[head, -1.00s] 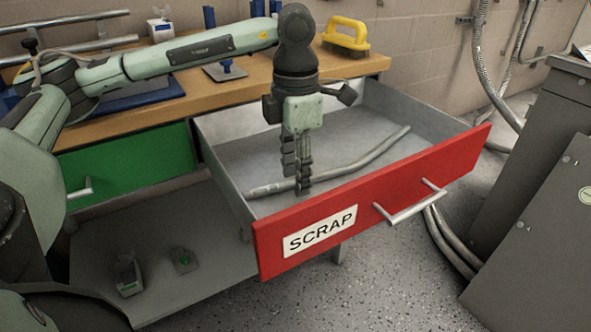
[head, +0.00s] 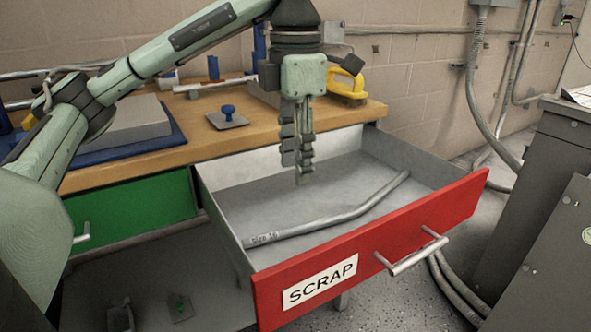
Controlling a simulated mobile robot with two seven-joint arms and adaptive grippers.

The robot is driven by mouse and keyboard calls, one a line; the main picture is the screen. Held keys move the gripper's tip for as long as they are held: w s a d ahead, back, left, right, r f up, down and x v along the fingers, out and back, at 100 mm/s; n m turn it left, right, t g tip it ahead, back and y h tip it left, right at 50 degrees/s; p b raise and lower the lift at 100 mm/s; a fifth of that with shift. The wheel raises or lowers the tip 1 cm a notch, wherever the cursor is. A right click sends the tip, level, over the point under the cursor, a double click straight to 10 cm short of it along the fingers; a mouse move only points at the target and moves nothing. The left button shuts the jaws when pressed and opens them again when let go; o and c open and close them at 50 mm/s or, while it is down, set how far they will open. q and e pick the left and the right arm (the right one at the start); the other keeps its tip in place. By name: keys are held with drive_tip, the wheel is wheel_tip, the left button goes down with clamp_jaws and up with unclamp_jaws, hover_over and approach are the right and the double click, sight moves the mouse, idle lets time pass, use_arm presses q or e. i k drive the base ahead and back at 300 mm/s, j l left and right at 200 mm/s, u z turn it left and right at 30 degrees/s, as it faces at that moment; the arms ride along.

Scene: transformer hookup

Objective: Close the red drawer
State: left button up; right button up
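The red drawer (head: 448,213) is pulled far out of the workbench. Its red front carries a white SCRAP label (head: 320,282) and a silver bar handle (head: 412,256). A bent grey conduit piece (head: 335,217) lies on the drawer floor. My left gripper (head: 300,180) points down above the inside of the drawer, behind the red front and apart from the handle. Its fingers look close together, seen nearly edge-on, and no object shows between them. The gap between them cannot be judged. My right gripper is not in view.
A green drawer (head: 135,213) is shut at the left. The wooden bench top (head: 190,150) holds a yellow-handled brush (head: 348,85) and a blue-knobbed plate (head: 227,118). Grey cabinets (head: 540,200) stand at the right; conduits (head: 455,285) run along the floor near the drawer.

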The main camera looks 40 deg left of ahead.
sight(249, 194)
drive_tip(key=k+l, duration=0.8)
